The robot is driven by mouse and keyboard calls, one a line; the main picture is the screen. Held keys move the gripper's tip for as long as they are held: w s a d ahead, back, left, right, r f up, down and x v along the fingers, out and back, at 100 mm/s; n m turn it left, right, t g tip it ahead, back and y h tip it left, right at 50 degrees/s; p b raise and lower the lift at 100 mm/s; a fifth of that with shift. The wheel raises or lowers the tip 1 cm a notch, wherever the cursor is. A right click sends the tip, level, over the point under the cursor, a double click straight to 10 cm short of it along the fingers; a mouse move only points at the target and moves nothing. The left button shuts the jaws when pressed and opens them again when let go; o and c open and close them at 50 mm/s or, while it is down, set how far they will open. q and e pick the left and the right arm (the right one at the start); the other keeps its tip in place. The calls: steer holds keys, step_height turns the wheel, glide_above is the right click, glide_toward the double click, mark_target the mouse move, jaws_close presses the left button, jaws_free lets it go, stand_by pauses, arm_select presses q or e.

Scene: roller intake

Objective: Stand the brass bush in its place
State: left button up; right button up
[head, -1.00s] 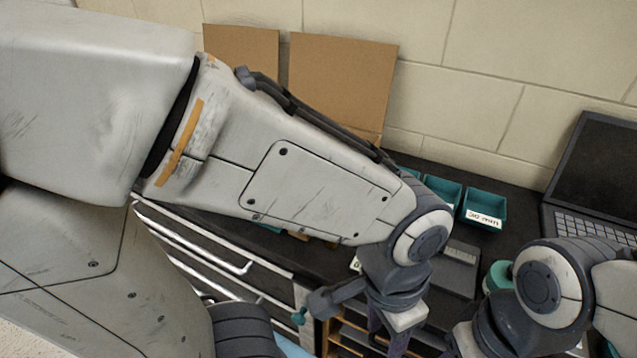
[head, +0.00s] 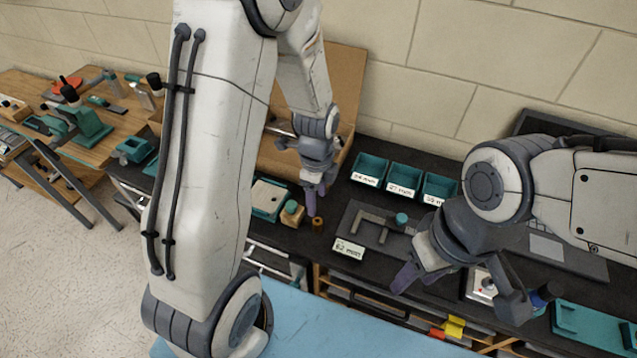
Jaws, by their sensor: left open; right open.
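A small brown-orange cylinder, which looks like the brass bush (head: 318,224), stands upright on the dark bench top in the head view. My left gripper (head: 311,199) points down just above and slightly left of it, with purple fingers open. I cannot tell whether the fingers touch the bush. My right gripper (head: 406,279) is open and empty over the front of the bench, right of the white label card (head: 348,248). Three teal bins (head: 404,181) with white labels stand at the back. Which spot is the bush's place I cannot tell.
A wooden block with a teal top (head: 292,213) stands close left of the bush. A grey measuring tool (head: 370,225) lies on a dark mat to the right. A laptop (head: 555,250) is behind my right arm.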

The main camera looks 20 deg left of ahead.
mark_target(317, 221)
arm_select(q)
steer(key=shift+f+b, duration=4.1)
steer(key=shift+f, duration=0.95)
jaws_close()
steer(key=shift+r+p, duration=2.95)
steer(key=shift+r, duration=0.15)
